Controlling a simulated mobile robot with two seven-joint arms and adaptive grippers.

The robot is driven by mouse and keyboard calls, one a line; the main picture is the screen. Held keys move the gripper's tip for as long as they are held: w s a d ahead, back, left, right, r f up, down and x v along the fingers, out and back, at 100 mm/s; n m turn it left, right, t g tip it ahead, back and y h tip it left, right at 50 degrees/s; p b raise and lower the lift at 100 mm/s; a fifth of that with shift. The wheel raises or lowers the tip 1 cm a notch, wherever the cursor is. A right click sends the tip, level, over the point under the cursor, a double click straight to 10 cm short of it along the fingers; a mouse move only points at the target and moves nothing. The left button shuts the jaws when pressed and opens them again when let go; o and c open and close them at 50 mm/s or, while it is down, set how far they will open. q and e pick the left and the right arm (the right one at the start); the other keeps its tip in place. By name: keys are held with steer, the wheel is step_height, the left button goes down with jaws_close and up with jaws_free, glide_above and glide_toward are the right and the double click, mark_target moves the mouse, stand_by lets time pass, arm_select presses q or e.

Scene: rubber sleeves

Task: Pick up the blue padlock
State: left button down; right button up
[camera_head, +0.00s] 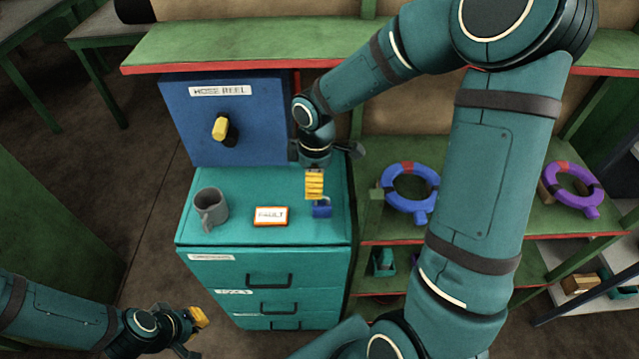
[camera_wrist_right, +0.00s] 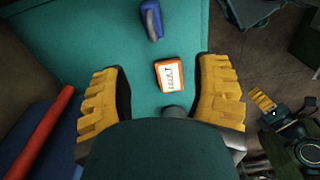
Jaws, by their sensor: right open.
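The blue padlock (camera_head: 321,211) lies on the teal cabinet top near its right edge. In the right wrist view the padlock (camera_wrist_right: 151,22) shows near the top, beyond the fingers and apart from them. My right gripper (camera_head: 315,185) is above the cabinet top, pointing down, and appears just above and behind the padlock in the head view. Its two yellow fingers (camera_wrist_right: 160,90) are spread wide with nothing between them. My left gripper (camera_head: 197,330) is low at the front left, away from the cabinet; its jaw opening is unclear.
An orange-edged FAULT tag (camera_head: 271,216) and a grey mug (camera_head: 211,208) are on the cabinet top, left of the padlock. A blue hose reel box (camera_head: 190,100) stands behind. A green shelf (camera_head: 350,225) with ring buoys is to the right, partly hidden by my right arm.

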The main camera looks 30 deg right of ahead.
mark_target(322, 205)
steer(key=shift+s+d, duration=0.15)
steer(key=shift+d, duration=0.8)
steer(key=f+b, duration=0.1)
steer(key=f, duration=0.5)
steer(key=shift+a, duration=0.2)
arm_select(q)
steer(key=shift+s+d+f+b, duration=0.1)
steer(key=shift+d+f+b, duration=0.15)
steer(key=shift+f, duration=0.3)
steer(key=shift+d+f+b, duration=0.1)
steer(key=shift+f+b, duration=0.25)
steer(key=shift+f, duration=0.2)
arm_select(e)
steer(key=shift+d+f, duration=0.15)
steer(key=shift+f, duration=3.05)
steer(key=shift+o, duration=0.2)
steer(key=shift+s, duration=0.1)
jaws_close()
